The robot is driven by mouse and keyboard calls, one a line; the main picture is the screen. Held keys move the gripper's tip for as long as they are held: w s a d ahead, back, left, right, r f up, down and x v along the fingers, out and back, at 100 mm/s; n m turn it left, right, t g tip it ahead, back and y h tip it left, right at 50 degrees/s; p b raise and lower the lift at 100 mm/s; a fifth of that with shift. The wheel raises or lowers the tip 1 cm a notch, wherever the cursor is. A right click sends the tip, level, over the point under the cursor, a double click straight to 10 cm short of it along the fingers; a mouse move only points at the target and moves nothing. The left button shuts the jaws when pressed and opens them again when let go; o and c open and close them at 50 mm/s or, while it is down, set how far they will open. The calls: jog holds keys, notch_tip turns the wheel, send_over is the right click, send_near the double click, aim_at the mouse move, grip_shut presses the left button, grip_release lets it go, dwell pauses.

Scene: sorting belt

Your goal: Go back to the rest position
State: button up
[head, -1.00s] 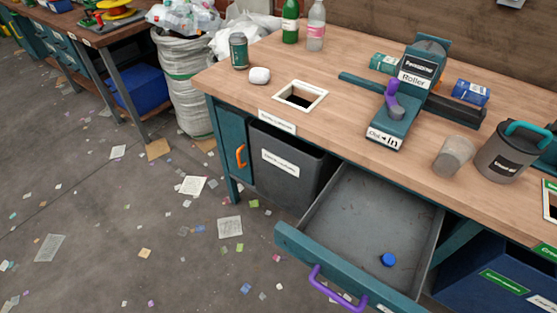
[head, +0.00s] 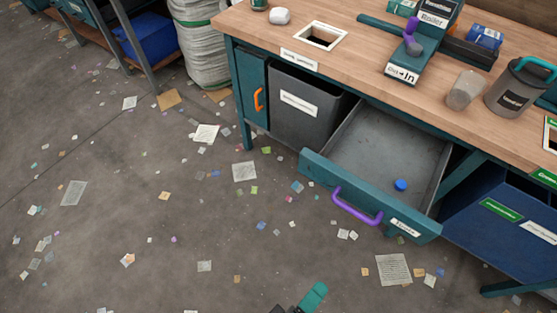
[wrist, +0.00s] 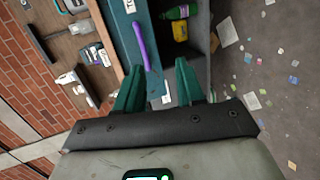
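My gripper (wrist: 158,88) is open and empty in the wrist view, with its two green fingers apart. Beyond the fingers are a teal panel (wrist: 158,72) and a purple handle (wrist: 139,45), with no visible contact. In the head view, only a teal fingertip of mine (head: 313,296) shows at the bottom edge, over the floor and in front of the open drawer (head: 375,150). The drawer has a purple handle (head: 357,207) and holds a blue cap (head: 400,185).
The wooden workbench (head: 390,85) carries a roller device (head: 420,45), a cloudy cup (head: 464,90) and a lidded grey container (head: 513,88). A grey bin (head: 300,105) sits beneath it. The floor (head: 150,240) is open, with scattered paper scraps.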

jog(key=d+r+m+g+y+p, duration=0.1)
jog(key=d+m+g+y+p, duration=0.1)
jog(key=d, duration=0.4)
jog(key=s+d+r+m+g+y+p, duration=0.1)
jog(key=d+r+m+g+y+p, duration=0.1)
jog(key=d+m+g+y, duration=0.2)
jog(key=s+d+r+m+g+y+p, duration=0.1)
jog(key=d+r+m+g+y+p, duration=0.1)
jog(key=d, duration=0.8)
jog(key=shift+d+m+g+y+p, duration=0.25)
jog(key=shift+m+g+y+p, duration=0.25)
jog(key=shift+m+g+y, duration=0.4)
jog(key=shift+d, duration=0.1)
